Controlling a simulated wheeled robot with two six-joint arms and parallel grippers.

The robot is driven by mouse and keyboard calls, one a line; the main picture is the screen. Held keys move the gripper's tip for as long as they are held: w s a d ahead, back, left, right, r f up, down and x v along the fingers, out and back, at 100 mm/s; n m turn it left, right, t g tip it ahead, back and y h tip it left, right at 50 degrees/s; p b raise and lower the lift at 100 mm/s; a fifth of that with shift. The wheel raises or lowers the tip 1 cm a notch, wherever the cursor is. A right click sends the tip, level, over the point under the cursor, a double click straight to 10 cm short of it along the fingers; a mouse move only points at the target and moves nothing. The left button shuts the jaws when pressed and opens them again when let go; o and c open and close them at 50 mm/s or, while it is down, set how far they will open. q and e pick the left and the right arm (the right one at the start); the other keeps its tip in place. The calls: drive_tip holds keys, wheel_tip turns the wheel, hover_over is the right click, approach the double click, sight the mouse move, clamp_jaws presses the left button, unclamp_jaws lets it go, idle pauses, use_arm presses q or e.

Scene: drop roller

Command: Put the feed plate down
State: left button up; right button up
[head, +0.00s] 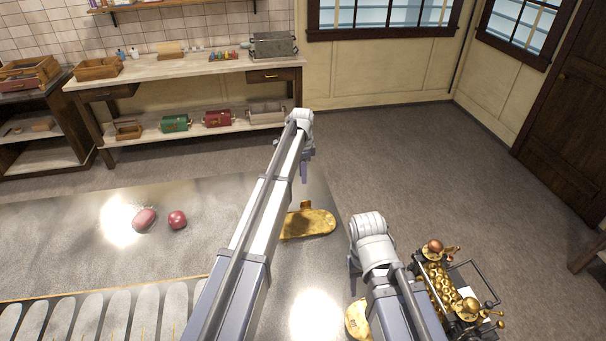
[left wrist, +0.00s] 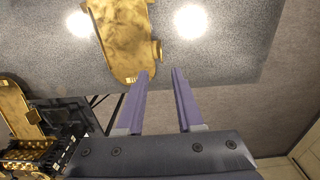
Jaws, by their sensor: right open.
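A gold plate with rounded ends and a small tab (head: 308,223) lies on the grey metal table; it also shows in the left wrist view (left wrist: 125,40). My left gripper (head: 304,172) is beyond the plate in the head view. In the left wrist view its two fingers (left wrist: 160,82) are apart with nothing between them, near the plate's rounded end. My right gripper (head: 354,267) is open, largely hidden by its own arm. A second gold plate (head: 356,320) shows partly behind the right arm, and in the left wrist view (left wrist: 17,105) beside the brass roller machine (head: 455,290).
Two reddish lumps (head: 160,220) lie on the metal table (head: 80,240), left of my left arm. A row of pale oblong slots lines its front left. A workbench (head: 190,68) with boxes stands along the back wall. The floor at right is open.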

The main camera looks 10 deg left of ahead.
use_arm(q)
drive_tip(key=s+d+n, duration=0.3)
drive_tip(key=s, duration=1)
drive_tip(key=s+d+r+n+y, duration=0.1)
drive_tip(key=s+d+n, duration=0.2)
drive_tip(key=s, duration=1)
drive_tip(key=s+d+r+n, duration=0.1)
drive_tip(key=s+d+n, duration=0.2)
drive_tip(key=s, duration=1)
drive_tip(key=shift+s+d+n+p, duration=0.35)
drive_tip(key=shift+d+n+p, duration=0.1)
drive_tip(key=shift+d, duration=0.65)
use_arm(e)
drive_tip(key=shift+r, duration=0.9)
use_arm(q)
drive_tip(key=shift+w, duration=0.1)
